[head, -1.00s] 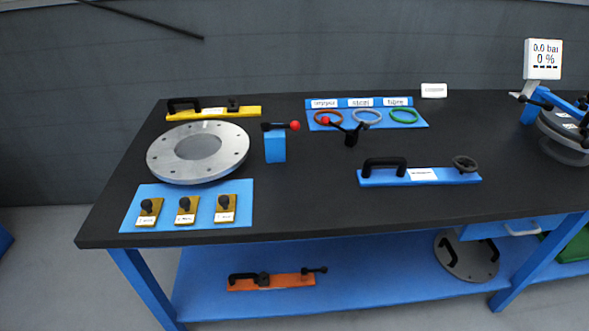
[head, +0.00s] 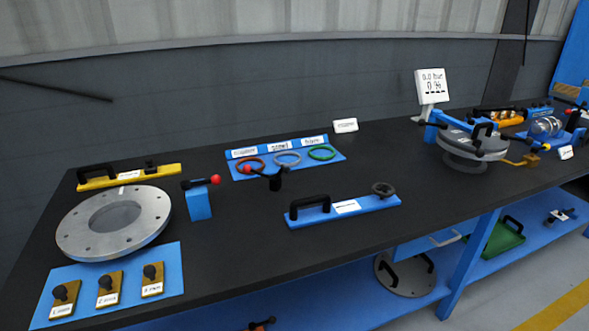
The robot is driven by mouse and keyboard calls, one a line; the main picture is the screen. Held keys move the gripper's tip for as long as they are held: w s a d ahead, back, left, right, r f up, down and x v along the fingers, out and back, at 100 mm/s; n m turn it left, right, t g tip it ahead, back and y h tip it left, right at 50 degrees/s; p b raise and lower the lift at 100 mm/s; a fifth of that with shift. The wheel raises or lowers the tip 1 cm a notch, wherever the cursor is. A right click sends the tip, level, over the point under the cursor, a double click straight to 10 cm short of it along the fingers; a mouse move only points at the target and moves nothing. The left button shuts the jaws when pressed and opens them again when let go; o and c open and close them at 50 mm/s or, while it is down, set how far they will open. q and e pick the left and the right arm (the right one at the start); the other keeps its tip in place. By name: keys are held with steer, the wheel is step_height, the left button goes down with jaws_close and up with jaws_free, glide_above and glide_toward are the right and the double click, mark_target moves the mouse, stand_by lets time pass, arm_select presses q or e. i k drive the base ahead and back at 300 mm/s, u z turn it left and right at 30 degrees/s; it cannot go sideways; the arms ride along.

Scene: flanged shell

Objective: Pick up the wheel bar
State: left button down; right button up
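The bar with a wheel is a flat blue bar (head: 372,204) lying on the black tabletop, near the middle of the head view. It has a black arched handle (head: 309,203) at its left end and a small dark wheel (head: 383,189) at its right end. A white label lies between them. Nothing covers the bar. Neither of my grippers is in view.
The black table (head: 240,240) has clear space in front of the bar. Behind it are a blue ring board (head: 240,171) and a red-knobbed lever (head: 275,181). A metal flange (head: 150,218) lies left; a round clamped assembly (head: 465,145) stands right.

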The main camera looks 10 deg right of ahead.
mark_target(296, 219)
steer(key=k, duration=0.5)
steer(key=z, duration=0.85)
steer(key=i, duration=0.95)
steer(key=u, duration=1.7)
